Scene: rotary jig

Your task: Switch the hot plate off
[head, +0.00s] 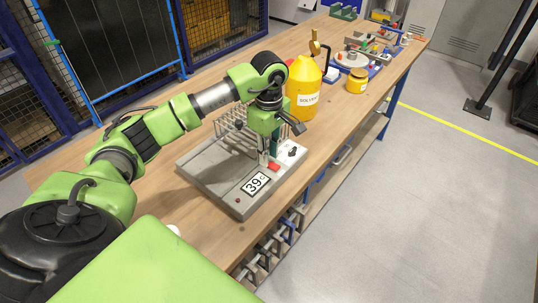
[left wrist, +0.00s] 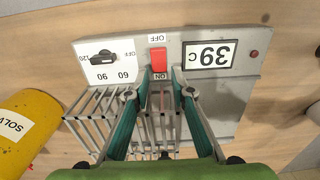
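The grey hot plate (head: 215,175) stands on the bench, its display (head: 256,183) reading 39 C. Its red rocker switch (left wrist: 157,60) sits between an OFF label and an ON label, upside down in the left wrist view; which side is pressed I cannot tell. The black dial (left wrist: 102,58) is marked OFF, 60, 90 and 120. A small dark red lamp (left wrist: 254,53) is beside the display. My left gripper (left wrist: 158,92) points down over the panel, fingers apart and empty, tips near the ON end of the switch. Contact is unclear. My right gripper is out of view.
A wire rack (left wrist: 90,118) stands at the hot plate, close to my left fingers. A yellow solvent jug (head: 302,90) and a yellow jar (head: 357,81) stand beyond it. Blue trays with parts lie at the far end. The near bench is mostly clear.

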